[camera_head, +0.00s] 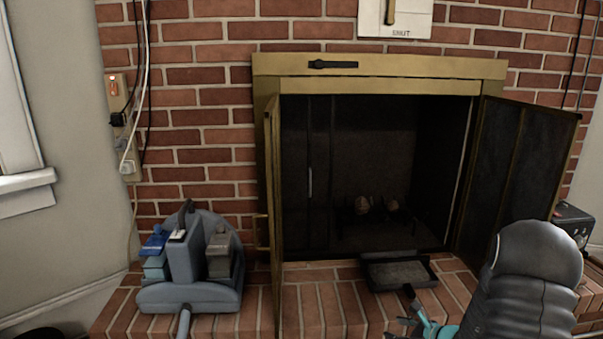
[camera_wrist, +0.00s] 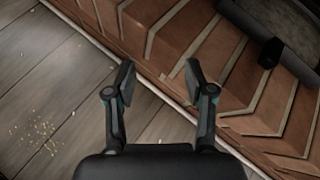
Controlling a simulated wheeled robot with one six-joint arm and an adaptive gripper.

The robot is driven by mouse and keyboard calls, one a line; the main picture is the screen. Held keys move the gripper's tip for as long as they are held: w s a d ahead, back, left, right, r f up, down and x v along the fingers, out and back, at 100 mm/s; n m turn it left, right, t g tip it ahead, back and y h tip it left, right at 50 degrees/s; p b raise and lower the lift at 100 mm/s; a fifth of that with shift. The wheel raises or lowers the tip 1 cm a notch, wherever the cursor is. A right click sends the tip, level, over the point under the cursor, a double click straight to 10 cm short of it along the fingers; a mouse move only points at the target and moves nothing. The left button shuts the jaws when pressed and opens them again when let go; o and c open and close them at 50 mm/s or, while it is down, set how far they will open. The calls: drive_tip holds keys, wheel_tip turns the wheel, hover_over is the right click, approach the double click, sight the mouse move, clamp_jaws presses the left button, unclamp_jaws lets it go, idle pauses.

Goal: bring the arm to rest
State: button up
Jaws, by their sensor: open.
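My gripper (camera_wrist: 160,82) is open in the wrist view, with its two dark fingers apart and nothing between them. It points down over the edge where the brick hearth meets the wooden floor. In the head view, my dark ribbed arm fills the lower right corner in front of the hearth. Teal and dark parts, probably of my gripper, show at the bottom edge beside it, partly cut off by the frame.
The fireplace (camera_head: 375,68) has both doors open; the right door (camera_head: 515,165) swings outward near my arm. A shallow dark tray (camera_head: 398,274) lies at its mouth. A blue-grey caddy (camera_head: 190,296) stands on the hearth at left. Crumbs (camera_wrist: 35,130) lie on the floor.

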drive_tip(key=s+a+r+n+g+p, duration=0.2)
drive_tip(key=s+a+r+n+g, duration=0.25)
drive_tip(key=s+r+n, duration=0.4)
drive_tip(key=s+a+r+n+g+p, duration=0.1)
drive_tip(key=s+a+r+n+g, duration=0.3)
drive_tip(key=s+a+r+n, duration=0.45)
drive_tip(key=s+r+n+t+h+p, duration=0.2)
drive_tip(key=s+r+n+h+p, duration=0.1)
drive_tip(key=s+r, duration=0.4)
drive_tip(key=s+d+r+n+t+h+p, duration=0.1)
drive_tip(key=s+r+n, duration=0.5)
drive_tip(key=r, duration=0.8)
drive_tip(key=s+t+h+p, duration=0.1)
drive_tip(key=s+h+p, duration=0.1)
drive_tip(key=p, duration=0.1)
drive_tip(key=shift+s+r, duration=0.15)
drive_tip(key=shift+s, duration=0.1)
drive_tip(key=shift+d+t, duration=0.1)
drive_tip(key=shift+t, duration=0.15)
